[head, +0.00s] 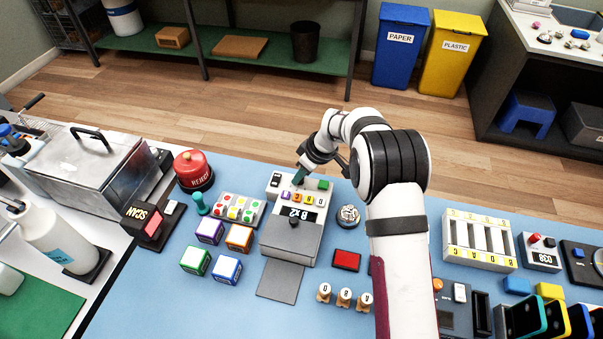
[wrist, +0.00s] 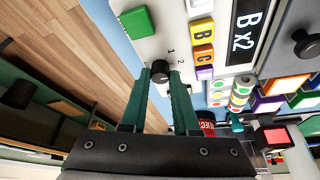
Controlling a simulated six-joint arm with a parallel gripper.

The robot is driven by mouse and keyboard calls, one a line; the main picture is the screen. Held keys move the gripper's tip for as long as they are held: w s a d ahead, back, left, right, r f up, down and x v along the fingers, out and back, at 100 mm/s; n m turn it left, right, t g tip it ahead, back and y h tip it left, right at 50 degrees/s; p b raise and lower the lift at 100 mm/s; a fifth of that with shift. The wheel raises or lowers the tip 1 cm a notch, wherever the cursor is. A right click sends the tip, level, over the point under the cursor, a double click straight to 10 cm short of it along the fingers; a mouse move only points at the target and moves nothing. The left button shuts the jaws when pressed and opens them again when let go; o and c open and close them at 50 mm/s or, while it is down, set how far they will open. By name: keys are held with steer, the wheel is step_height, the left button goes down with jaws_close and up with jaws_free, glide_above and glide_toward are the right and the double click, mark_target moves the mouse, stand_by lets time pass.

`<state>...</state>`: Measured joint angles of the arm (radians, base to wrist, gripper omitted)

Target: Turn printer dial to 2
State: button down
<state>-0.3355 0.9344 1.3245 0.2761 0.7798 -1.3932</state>
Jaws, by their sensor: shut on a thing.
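The printer (head: 283,243) is a grey-white box on the blue table, with a dark display (wrist: 246,24) reading "B x2". Its dial (wrist: 159,70) is a small black knob on the pale top panel, with the marks 1 and 2 beside it. My gripper (wrist: 160,78) has its green fingertips on either side of the dial, shut on it. In the head view my gripper (head: 298,179) reaches down onto the printer's far edge and hides the dial. I cannot tell which mark the dial points to.
A green button (wrist: 138,22) and coloured letter buttons (wrist: 203,53) lie close to the dial. A red reject button (head: 193,171) and a tray of coloured dots (head: 237,209) stand left of the printer. A silver bell (head: 348,216) stands right.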

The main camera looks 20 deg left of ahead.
steer(key=c, duration=0.7)
jaws_free()
steer(key=shift+o, duration=0.2)
steer(key=v, duration=1.5)
steer(key=shift+s+d+r, duration=0.2)
steer(key=shift+d+r, duration=0.05)
steer(key=shift+d, duration=0.05)
